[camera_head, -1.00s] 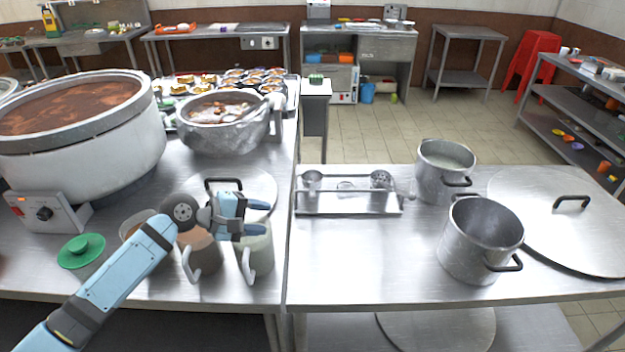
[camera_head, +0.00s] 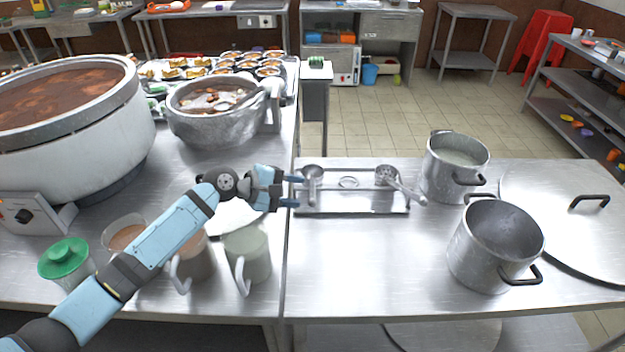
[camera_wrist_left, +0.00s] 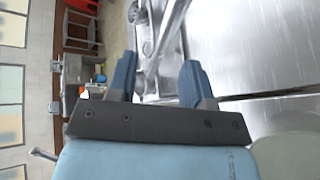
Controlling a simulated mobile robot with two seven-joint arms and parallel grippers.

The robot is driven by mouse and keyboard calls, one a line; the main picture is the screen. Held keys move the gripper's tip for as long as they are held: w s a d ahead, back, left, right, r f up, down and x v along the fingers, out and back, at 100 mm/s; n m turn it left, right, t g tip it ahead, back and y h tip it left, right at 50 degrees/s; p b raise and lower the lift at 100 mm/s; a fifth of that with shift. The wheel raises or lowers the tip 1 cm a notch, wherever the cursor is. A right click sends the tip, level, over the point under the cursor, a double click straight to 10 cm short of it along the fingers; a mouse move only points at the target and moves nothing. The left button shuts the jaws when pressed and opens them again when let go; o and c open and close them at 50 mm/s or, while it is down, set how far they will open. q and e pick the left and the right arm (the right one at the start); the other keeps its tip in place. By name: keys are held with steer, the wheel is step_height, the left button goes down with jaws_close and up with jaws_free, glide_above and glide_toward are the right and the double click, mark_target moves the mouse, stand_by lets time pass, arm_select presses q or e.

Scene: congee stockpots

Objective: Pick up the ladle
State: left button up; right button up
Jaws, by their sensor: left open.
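A metal ladle with a round bowl (camera_head: 312,172) rests at the left end of a shallow steel holder (camera_head: 350,210) on the right table. A perforated ladle (camera_head: 386,174) lies at the holder's right end, its handle slanting to the front right. My left gripper (camera_head: 296,191) is open and empty at the holder's left edge, fingers pointing right, close to the left ladle. I cannot tell whether they touch. In the left wrist view the open fingers (camera_wrist_left: 158,80) have shiny metal parts of the holder area beyond them. My right gripper is not in view.
Two steel pots (camera_head: 455,168) (camera_head: 494,245) and a large lid (camera_head: 570,220) stand right of the holder. Mugs (camera_head: 247,255) and a green-lidded container (camera_head: 66,262) stand near my left arm. A big stockpot (camera_head: 130,125) and a soup pot (camera_head: 215,128) stand behind. The right table's front is clear.

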mark_target(312, 190)
arm_select(q)
steer(key=x, duration=0.5)
steer(key=shift+s+d+f, duration=0.1)
steer(key=shift+d, duration=0.1)
jaws_close()
